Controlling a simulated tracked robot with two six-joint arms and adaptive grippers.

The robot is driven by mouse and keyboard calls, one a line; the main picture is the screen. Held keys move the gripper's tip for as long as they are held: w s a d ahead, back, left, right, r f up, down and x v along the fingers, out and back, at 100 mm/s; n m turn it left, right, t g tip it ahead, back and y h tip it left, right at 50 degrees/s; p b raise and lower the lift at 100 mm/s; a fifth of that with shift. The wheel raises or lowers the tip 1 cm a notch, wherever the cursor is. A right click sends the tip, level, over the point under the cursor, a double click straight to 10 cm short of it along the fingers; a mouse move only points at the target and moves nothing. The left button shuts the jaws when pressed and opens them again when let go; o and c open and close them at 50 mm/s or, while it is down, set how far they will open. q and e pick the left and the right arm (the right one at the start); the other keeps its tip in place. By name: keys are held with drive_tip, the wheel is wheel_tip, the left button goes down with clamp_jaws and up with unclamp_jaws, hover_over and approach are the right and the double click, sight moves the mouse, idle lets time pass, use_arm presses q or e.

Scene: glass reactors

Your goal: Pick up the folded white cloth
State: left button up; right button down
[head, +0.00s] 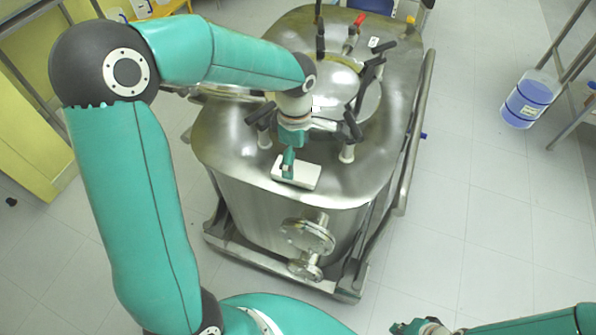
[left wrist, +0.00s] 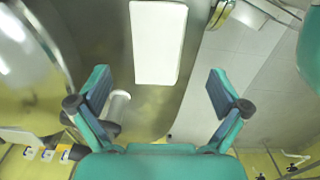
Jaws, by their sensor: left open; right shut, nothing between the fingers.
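The folded white cloth (head: 308,176) lies flat on the steel top of the vessel, near its front edge. In the left wrist view the cloth (left wrist: 158,42) is a pale rectangle beyond the fingertips, lined up with the gap between them. My left gripper (head: 288,164) is over the cloth in the head view and hides part of it. In the left wrist view the left gripper (left wrist: 158,82) has its fingers spread wide with nothing between them. My right gripper (head: 420,327) is at the bottom edge of the head view, far from the cloth, shut and empty.
The steel vessel (head: 235,140) has a round lid with several black-handled clamps (head: 352,125) just behind the cloth. A side rail (head: 415,140) runs along its right. A flanged outlet (head: 308,237) juts from the front. A blue-labelled container (head: 528,100) is at right.

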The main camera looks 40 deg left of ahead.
sight(296, 170)
use_arm(q)
drive_tip(key=shift+w+a+f+p, duration=0.1)
drive_tip(key=shift+f+p, duration=0.25)
drive_tip(key=shift+f, duration=1.1)
drive_tip(key=shift+w+f+p, duration=0.1)
drive_tip(key=shift+f+p, duration=0.2)
drive_tip(key=shift+f, duration=1.15)
drive_tip(key=c, duration=1.2)
drive_tip(key=shift+r, duration=0.15)
wheel_tip(296, 170, up, 20)
drive_tip(key=shift+f+b, duration=0.1)
drive_tip(key=shift+b, duration=0.2)
